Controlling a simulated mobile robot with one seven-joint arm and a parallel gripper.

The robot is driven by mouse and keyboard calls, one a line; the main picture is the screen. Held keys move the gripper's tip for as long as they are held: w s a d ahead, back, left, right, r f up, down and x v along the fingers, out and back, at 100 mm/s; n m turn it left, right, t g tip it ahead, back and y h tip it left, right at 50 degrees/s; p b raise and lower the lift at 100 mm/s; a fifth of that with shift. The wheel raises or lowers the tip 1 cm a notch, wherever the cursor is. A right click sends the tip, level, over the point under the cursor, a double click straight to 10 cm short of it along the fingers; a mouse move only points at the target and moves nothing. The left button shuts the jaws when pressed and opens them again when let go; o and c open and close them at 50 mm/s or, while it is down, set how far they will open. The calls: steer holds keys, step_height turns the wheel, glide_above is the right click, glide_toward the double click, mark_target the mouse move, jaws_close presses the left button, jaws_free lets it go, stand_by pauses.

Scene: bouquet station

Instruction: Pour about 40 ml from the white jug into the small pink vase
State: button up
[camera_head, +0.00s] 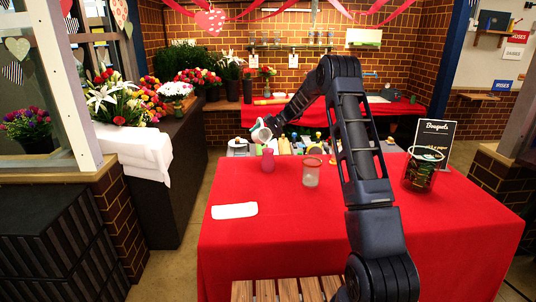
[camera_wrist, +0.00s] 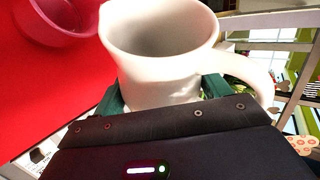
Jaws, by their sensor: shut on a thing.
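The white jug (camera_head: 262,134) is in the air above the back left part of the red table, tilted, with its open mouth showing. In the wrist view the jug (camera_wrist: 160,62) fills the middle, with its handle to the right. My gripper (camera_head: 275,123) is shut on the jug; its green fingers show on both sides of the jug in the wrist view. The small pink vase (camera_head: 267,161) stands upright on the table just below the jug. In the wrist view the vase (camera_wrist: 62,18) is at the top left, apart from the jug. I see no stream of liquid.
A clear glass with a reddish rim (camera_head: 312,172) stands right of the vase. A folded white cloth (camera_head: 234,210) lies at the front left. A dark glass container (camera_head: 422,171) and a black sign (camera_head: 434,138) stand at the right. Several small items line the back edge.

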steer(key=shift+f, duration=0.25)
steer(key=shift+r+m+g+h, duration=0.1)
steer(key=shift+m+g+h, duration=0.2)
steer(key=shift+m+g, duration=0.45)
steer(key=shift+s+d+f+m+g, duration=0.15)
steer(key=shift+f+m+g, duration=0.2)
steer(key=shift+f+g, duration=0.25)
steer(key=shift+m+g+h+b, duration=0.4)
steer(key=shift+m+g, duration=0.1)
steer(key=shift+g, duration=0.05)
steer(key=shift+w+a+f+m+g+b, duration=0.1)
steer(key=shift+w+f+m+g, duration=0.2)
steer(key=shift+f, duration=0.55)
steer(key=shift+w+a+f+m+g+b, duration=0.15)
steer(key=shift+f+m+g, duration=0.25)
steer(key=shift+f, duration=0.4)
steer(key=shift+w+a+f+m+g+b, duration=0.15)
steer(key=shift+f+g, duration=0.25)
steer(key=shift+f, duration=0.45)
steer(key=shift+w+f+m+g, duration=0.3)
steer(key=shift+f+m+g, duration=0.15)
steer(key=shift+f+g, duration=0.25)
steer(key=shift+w+f+h, duration=0.1)
steer(key=shift+f+h, duration=0.1)
steer(key=shift+h, duration=0.1)
steer(key=shift+w+f+m+g, duration=0.1)
steer(key=shift+w+m+g, duration=0.05)
steer(key=shift+m+g, duration=0.45)
